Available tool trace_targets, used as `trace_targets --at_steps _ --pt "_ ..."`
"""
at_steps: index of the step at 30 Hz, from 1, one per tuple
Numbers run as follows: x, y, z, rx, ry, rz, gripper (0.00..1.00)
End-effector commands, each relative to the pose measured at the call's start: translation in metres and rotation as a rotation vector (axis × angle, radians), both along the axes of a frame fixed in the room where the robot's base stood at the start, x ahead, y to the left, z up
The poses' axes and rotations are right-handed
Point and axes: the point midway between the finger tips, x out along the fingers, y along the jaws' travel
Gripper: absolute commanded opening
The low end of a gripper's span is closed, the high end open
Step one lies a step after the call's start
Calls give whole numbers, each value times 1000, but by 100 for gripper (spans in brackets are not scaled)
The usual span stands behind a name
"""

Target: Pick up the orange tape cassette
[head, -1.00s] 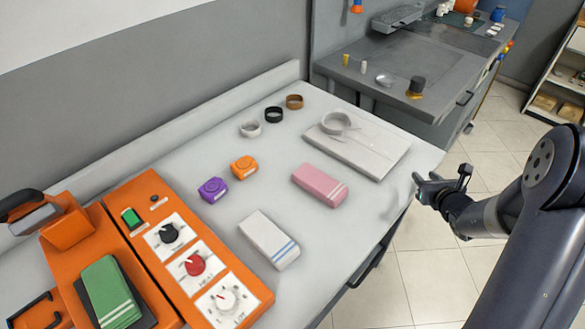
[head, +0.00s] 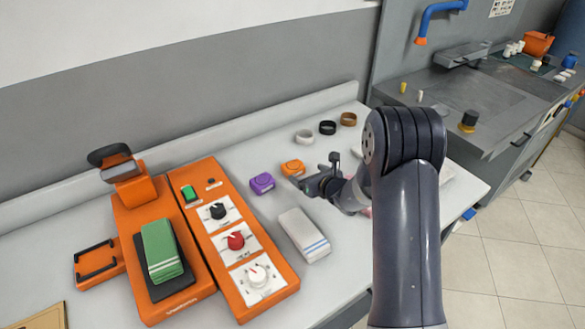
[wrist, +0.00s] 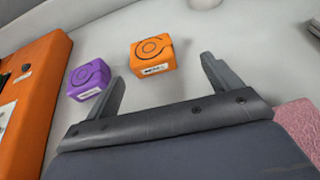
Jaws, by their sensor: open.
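The orange tape cassette (head: 292,168) lies on the light grey counter, just right of the purple cassette (head: 262,183). In the wrist view the orange cassette (wrist: 153,55) shows a spiral mark on top and a white label on its side. The purple cassette (wrist: 88,79) sits to its left there. My gripper (wrist: 166,75) is open and empty. The orange cassette lies beyond the gap between its fingers, not between them. In the head view my gripper (head: 312,181) is close to the orange cassette and slightly overlaps its near right side.
A white cloth with blue stripes (head: 304,235) lies in front of the cassettes. An orange machine with dials (head: 262,301) stands to the left. Tape rings (head: 328,128) lie behind. A pink cloth (wrist: 299,121) is at the right, mostly hidden by my arm in the head view.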

Motion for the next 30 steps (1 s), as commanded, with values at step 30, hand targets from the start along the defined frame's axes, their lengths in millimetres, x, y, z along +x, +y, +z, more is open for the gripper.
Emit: trace_targets --at_steps 30 --pt "52 31 -30 1 0 0 85"
